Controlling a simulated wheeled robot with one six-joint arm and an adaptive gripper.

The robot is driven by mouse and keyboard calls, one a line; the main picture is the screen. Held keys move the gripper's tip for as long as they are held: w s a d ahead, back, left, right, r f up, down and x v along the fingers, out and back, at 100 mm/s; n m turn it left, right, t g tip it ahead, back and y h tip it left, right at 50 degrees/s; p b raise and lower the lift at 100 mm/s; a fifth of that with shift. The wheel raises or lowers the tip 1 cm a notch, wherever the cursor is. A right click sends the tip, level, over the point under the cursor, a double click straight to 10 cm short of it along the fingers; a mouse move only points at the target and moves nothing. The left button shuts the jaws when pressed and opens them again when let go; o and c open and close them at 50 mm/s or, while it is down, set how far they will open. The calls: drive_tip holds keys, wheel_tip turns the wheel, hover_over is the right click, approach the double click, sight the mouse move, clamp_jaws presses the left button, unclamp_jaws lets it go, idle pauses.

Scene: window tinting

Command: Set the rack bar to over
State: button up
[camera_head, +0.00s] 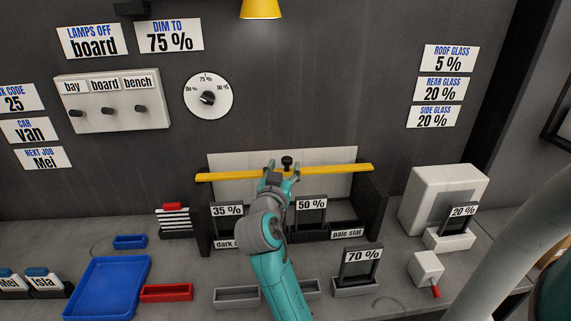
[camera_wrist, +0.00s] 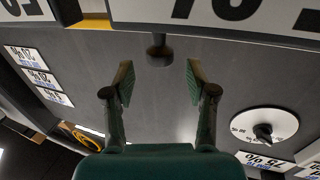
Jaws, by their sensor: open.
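A short piece of the yellow bar (camera_wrist: 88,23) shows there too. My gripper (camera_head: 280,173) is open at the bar's middle, in front of and just below the knob. In the wrist view my gripper's fingers (camera_wrist: 160,76) are spread with nothing between them. My arm hides part of the rack.
Film cards marked 35 % (camera_head: 227,211) and 50 % (camera_head: 311,205) stand in the rack. A 70 % card (camera_head: 361,256) stands in front at right. A white machine (camera_head: 443,195) is farther right. A blue tray (camera_head: 108,285) and a red tray (camera_head: 166,293) lie left.

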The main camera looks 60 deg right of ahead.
sight(287, 166)
drive_tip(key=shift+x, duration=1.25)
drive_tip(key=shift+c, duration=0.3)
clamp_jaws()
